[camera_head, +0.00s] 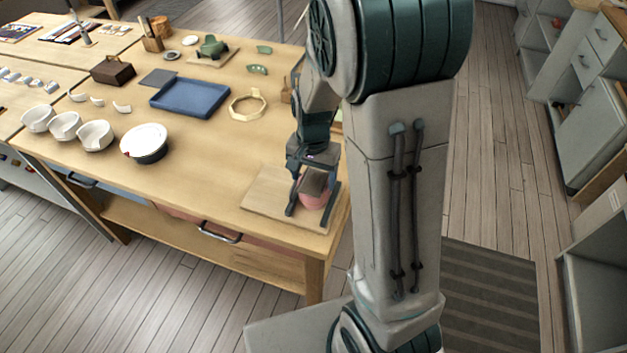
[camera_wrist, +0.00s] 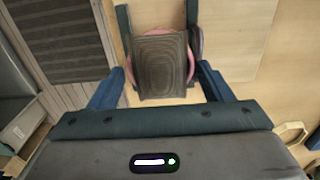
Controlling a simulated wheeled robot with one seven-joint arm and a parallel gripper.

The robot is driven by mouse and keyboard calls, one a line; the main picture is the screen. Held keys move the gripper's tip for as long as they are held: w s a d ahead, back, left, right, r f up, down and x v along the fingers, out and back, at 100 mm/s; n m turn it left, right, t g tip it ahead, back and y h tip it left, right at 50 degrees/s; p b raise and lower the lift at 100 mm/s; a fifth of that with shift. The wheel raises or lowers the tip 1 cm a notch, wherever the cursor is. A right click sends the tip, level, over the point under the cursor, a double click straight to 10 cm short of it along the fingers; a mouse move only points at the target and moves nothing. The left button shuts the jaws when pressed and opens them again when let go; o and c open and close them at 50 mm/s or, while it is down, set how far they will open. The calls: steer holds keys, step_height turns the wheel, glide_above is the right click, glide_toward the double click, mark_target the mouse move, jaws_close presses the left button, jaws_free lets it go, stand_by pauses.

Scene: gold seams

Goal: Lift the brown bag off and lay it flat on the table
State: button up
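The brown bag (camera_wrist: 160,66), a ridged, roughly rectangular pad, lies on top of a pink bowl (camera_head: 313,201). It also shows in the head view (camera_head: 314,182). The bowl stands on a wooden board (camera_head: 262,197) at the table's near right corner. My gripper (camera_head: 312,212) points down over them, with one finger on each side of the bag. In the wrist view my gripper (camera_wrist: 157,18) is spread about as wide as the bag, and its fingers lie close along the bag's side edges. Contact is hard to tell. Most of the bowl is hidden under the bag.
The wooden table (camera_head: 205,135) is bare left of the board. Several white cups line the left. My arm hides the table's right edge.

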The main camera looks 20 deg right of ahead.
steer(key=c, duration=1.2)
steer(key=shift+o, duration=0.2)
steer(key=shift+r, duration=0.1)
